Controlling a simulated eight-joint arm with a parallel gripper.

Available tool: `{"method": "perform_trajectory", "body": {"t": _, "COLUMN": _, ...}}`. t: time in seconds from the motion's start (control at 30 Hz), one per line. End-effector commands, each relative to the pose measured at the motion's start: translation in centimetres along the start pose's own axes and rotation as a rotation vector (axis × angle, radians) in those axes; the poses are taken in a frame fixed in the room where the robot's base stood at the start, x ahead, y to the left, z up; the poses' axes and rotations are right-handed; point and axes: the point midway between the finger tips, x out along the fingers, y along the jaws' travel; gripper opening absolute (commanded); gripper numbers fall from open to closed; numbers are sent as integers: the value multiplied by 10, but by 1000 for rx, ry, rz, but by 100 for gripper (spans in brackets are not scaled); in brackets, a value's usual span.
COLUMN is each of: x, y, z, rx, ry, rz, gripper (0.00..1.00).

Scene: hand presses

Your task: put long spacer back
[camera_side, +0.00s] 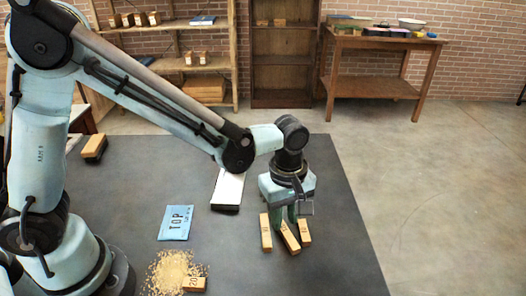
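Several wooden blocks lie or stand on the dark mat (337,270). A left block (265,234), a slanted middle block (290,240) and a right block (305,232) are grouped under my gripper (287,214). The middle block looks the longest, but I cannot tell for sure which one is the long spacer. My gripper points down, its greenish fingers low at the upper end of the middle block. I cannot tell whether the fingers touch it or are closed on it. The markings on these blocks are too small to read.
A blue card marked TOP (176,223) lies left of the blocks. A pale pile of crumbs (172,270) has a small wooden block (194,284) at its edge. A white-topped dark object (227,190) lies behind. Another block (94,147) is far left. The mat's right side is clear.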

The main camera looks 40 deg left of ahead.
Motion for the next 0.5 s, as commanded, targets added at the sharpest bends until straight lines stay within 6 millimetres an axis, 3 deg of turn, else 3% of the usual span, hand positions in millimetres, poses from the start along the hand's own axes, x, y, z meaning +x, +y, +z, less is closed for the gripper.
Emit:
{"method": "perform_trajectory", "body": {"t": 0.3, "x": -57, "y": 0, "z": 0, "rx": 0, "ry": 0, "rz": 0, "gripper": 28}}
{"method": "perform_trajectory", "body": {"t": 0.5, "x": -83, "y": 0, "z": 0, "rx": 0, "ry": 0, "rz": 0, "gripper": 28}}
